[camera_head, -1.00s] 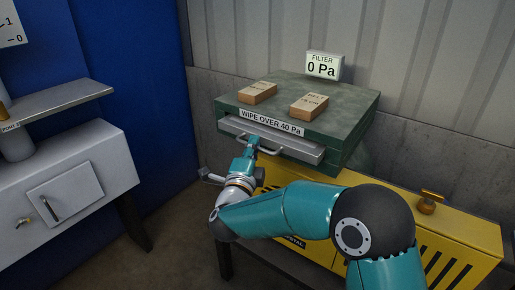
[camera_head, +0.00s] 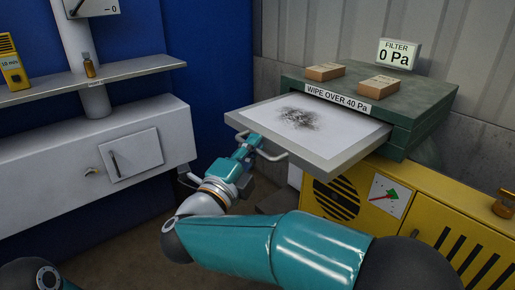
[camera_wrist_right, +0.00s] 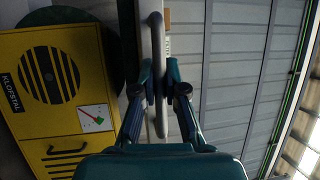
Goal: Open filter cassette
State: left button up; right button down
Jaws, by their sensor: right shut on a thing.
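The filter cassette (camera_head: 330,155) is a flat grey drawer pulled well out of the front of a dark green housing (camera_head: 430,98). A white filter sheet (camera_head: 345,127) with a dark sooty smudge lies in it. My right gripper (camera_head: 254,145) is shut on the cassette's grey bar handle (camera_head: 275,156) at its front edge. In the right wrist view, the fingers (camera_wrist_right: 160,85) close around the handle bar (camera_wrist_right: 157,40). My left gripper is not in view.
The display (camera_head: 396,54) reads "FILTER 0 Pa". Two tan blocks (camera_head: 325,72) (camera_head: 379,86) lie on the housing. The housing stands on a yellow cabinet (camera_head: 420,215). A white cabinet (camera_head: 60,160) and shelf (camera_head: 110,72) stand at left. Floor between is clear.

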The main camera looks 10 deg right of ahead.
jog(key=shift+f, duration=0.3)
jog(key=c, duration=1.2)
grip_release()
jog(key=shift+r, duration=0.1)
jog(key=shift+r, duration=0.1)
